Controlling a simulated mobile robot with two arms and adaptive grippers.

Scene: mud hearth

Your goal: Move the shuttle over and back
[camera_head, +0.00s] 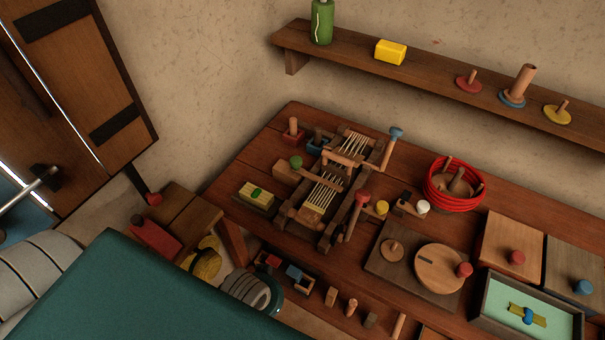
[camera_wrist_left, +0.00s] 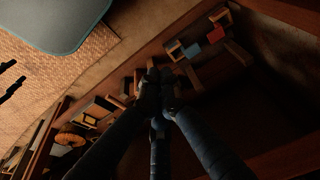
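The wooden loom (camera_head: 323,205) stands on the table in the head view, with pale threads strung along it and a red-knobbed and a blue-topped post beside it. A wooden block with a green knob (camera_head: 296,162) lies against its left side. I take this to be the shuttle, but cannot be sure. A second green-knobbed piece (camera_head: 257,193) sits further left. In the left wrist view my left gripper (camera_wrist_left: 159,82) shows as dark fingers coming close together. It is too dark to tell whether they touch; no held object is visible. My right gripper is not in view.
A red-rimmed basket (camera_head: 455,184), a board with round discs (camera_head: 440,268) and a pale-green tray (camera_head: 492,314) occupy the table's right. A wall shelf (camera_head: 440,76) runs above. A low stool (camera_head: 182,215) stands left. A lower shelf holds small blocks (camera_wrist_left: 193,49).

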